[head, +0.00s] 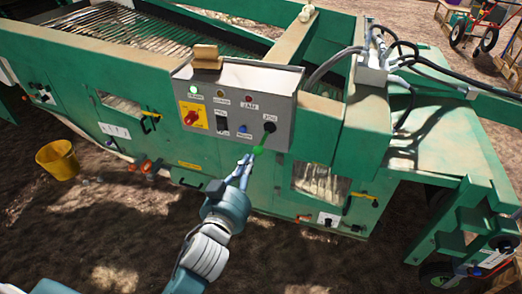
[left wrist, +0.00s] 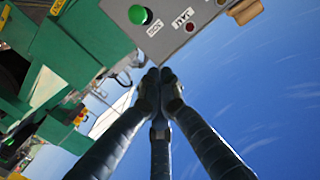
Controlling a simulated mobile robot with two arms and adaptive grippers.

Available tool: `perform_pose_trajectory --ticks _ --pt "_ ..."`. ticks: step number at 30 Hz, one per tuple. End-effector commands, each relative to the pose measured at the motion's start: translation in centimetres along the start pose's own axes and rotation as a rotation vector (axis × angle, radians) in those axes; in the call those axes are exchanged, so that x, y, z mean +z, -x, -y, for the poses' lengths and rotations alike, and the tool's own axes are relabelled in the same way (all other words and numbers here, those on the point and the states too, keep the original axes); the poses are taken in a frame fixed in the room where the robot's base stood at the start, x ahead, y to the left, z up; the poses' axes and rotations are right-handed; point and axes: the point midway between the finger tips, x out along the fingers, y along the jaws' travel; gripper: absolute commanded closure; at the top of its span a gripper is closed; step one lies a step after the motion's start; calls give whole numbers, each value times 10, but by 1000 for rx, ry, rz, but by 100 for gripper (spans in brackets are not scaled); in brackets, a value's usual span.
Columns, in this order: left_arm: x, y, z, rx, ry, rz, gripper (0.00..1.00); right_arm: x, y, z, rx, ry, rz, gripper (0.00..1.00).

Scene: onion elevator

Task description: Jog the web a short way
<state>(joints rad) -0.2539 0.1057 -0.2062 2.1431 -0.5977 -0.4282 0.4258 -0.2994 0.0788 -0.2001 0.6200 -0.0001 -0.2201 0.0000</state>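The green machine carries a grey control box (head: 280,95) with lamps, a red knob on a yellow plate (head: 192,117), and a dark round knob (head: 270,127) under a small label. The web (head: 110,32) of parallel bars lies in the machine's top, upper left. My left gripper (head: 247,160) points up, just below the box, next to a bright green spot (head: 258,150). In the left wrist view, the fingertips (left wrist: 159,76) are together and empty, apart from a green dome button (left wrist: 138,14) on the box. I cannot tell whether they touch anything. My right gripper is not in view.
A wooden block (head: 206,57) sits on top of the box. Grey cables (head: 330,66) run to its right. A yellow bucket (head: 57,160) stands on the soil at the left. The soil in front of the machine is mostly clear.

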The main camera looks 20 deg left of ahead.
Motion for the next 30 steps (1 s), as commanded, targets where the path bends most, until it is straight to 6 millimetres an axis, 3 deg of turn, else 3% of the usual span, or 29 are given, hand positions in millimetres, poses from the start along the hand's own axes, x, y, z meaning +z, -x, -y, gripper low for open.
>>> perform_pose_trajectory --ticks 10,14,28,30 --pt "-2 -1 0 -1 0 -2 100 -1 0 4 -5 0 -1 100" --pt "-3 -10 0 0 -1 -3 100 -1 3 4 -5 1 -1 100" --pt "-4 -103 1 -1 0 -2 100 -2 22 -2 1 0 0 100" --pt "15 -104 0 -1 0 5 100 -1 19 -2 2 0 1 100"
